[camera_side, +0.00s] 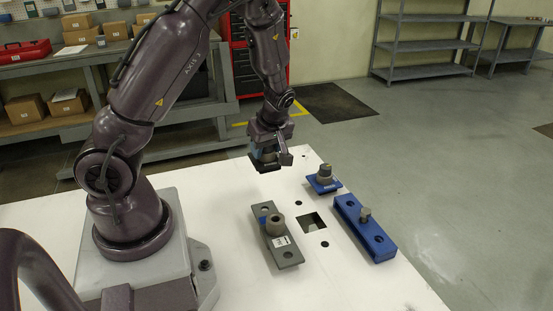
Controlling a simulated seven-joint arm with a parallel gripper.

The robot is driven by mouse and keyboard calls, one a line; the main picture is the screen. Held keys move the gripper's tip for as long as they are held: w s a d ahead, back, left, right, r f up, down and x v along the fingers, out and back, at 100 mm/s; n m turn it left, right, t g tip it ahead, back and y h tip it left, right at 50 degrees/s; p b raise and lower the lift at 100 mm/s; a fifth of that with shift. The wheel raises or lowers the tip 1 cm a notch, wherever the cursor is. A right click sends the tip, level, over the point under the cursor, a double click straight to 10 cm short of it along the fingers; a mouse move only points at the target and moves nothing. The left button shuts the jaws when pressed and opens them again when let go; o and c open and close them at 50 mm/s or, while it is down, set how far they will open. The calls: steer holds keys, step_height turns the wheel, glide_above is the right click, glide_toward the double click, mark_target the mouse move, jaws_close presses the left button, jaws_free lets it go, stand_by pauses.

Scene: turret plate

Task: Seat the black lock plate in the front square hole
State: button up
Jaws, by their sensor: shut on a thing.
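My gripper (270,155) is above the far left part of the white table and is shut on the black lock plate (264,168). The plate is small and dark, hangs just under the fingers, and is partly hidden by them. It looks clear of the table top, though the height is hard to judge. A square hole (312,223) is open in the table, to the right of and nearer than my gripper. Nothing sits in it. A small round hole lies on either side of it.
A grey plate with a round knob (288,256) lies left of the square hole. A long blue bar with a short peg (379,248) lies to its right. A small blue plate with a grey knob (313,182) is behind it. The white table (340,285) is clear in front.

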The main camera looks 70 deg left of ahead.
steer(key=s+d+r, duration=0.1)
steer(key=s, duration=0.1)
steer(key=s+d+r, duration=0.1)
steer(key=s+d, duration=0.1)
steer(key=s+d+r, duration=0.1)
steer(key=s, duration=0.1)
steer(key=shift+s+d+r, duration=0.25)
steer(key=shift+s+d, duration=0.1)
steer(key=w+d+f, duration=0.3)
steer(key=w+d, duration=0.1)
steer(key=w, duration=0.3)
steer(key=w+d+f, duration=0.3)
steer(key=w+d, duration=0.2)
steer(key=w, duration=0.2)
steer(key=shift+s+a+f, duration=0.15)
steer(key=shift+f, duration=1.4)
steer(key=shift+s+a+f, duration=0.1)
steer(key=shift+f, duration=1.45)
steer(key=shift+f, duration=1.35)
steer(key=o, duration=1.5)
steer(key=shift+c, duration=0.2)
